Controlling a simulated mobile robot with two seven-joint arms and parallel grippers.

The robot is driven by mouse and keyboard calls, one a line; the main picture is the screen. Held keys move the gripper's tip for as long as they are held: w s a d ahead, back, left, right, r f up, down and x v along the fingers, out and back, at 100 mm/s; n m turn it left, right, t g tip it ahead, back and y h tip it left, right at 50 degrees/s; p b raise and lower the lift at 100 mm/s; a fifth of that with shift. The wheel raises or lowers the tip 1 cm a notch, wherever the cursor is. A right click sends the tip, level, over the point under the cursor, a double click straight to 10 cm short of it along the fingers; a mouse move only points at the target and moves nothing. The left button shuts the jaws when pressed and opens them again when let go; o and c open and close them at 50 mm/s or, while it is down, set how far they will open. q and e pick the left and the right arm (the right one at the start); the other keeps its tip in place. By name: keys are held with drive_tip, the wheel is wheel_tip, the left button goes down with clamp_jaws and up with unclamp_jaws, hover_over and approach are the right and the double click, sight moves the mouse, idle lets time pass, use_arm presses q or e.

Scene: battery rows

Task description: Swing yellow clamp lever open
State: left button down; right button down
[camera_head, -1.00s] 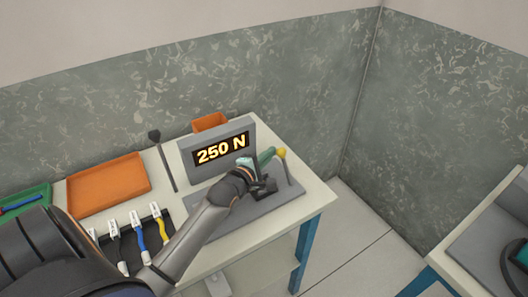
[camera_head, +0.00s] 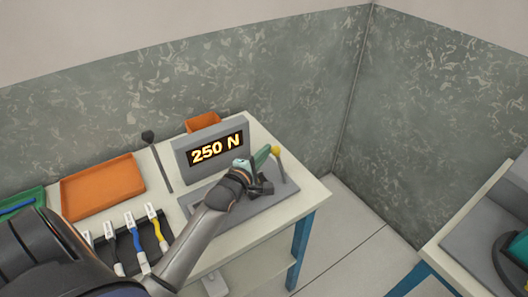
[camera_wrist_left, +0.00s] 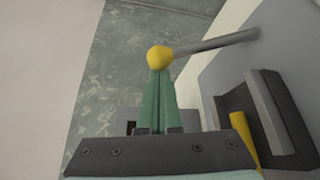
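The clamp lever is a grey rod with a yellow ball knob (camera_head: 276,150), standing nearly upright on the right of the grey fixture plate (camera_head: 262,203). In the left wrist view the knob (camera_wrist_left: 158,57) shows whole, with the rod (camera_wrist_left: 215,42) running off to the right. My left gripper (camera_head: 266,153) has green fingers and is beside the knob on its left. In the left wrist view its fingers (camera_wrist_left: 160,74) lie together, with their tips right at the knob. I cannot tell whether they touch it. The knob is not between them. My right gripper is out of view.
A display reading 250 N (camera_head: 216,149) stands behind my left gripper. An orange tray (camera_head: 103,187), an orange bin (camera_head: 203,121), a dark upright lever (camera_head: 158,160) and a rack of cables (camera_head: 150,235) share the table. Another table (camera_head: 470,255) stands at the right.

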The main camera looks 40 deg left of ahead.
use_arm(q)
drive_tip(key=shift+s+d+r+m+t, duration=0.3)
drive_tip(key=shift+d+r+m+t, duration=0.25)
drive_tip(key=shift+d+m, duration=0.25)
drive_tip(key=s+d+m+t+b, duration=0.1)
drive_tip(key=d+m, duration=0.1)
drive_tip(key=m, duration=0.1)
drive_tip(key=s+d+m+t+b, duration=0.1)
drive_tip(key=d+m+t, duration=0.1)
drive_tip(key=d+m, duration=0.1)
drive_tip(key=s+d+m+t+h+b, duration=0.1)
drive_tip(key=d+m, duration=0.1)
drive_tip(key=m, duration=0.1)
drive_tip(key=shift+s+d+r+m+t, duration=0.1)
drive_tip(key=shift+d+r+m+t, duration=0.1)
drive_tip(key=shift+d+m+t, duration=0.15)
drive_tip(key=shift+s+d+f+m+h, duration=0.1)
drive_tip(key=shift+d+m+h, duration=0.1)
drive_tip(key=shift+m+h, duration=0.1)
drive_tip(key=shift+s+d+f, duration=0.15)
drive_tip(key=shift+s+d, duration=0.05)
drive_tip(key=shift+d, duration=0.3)
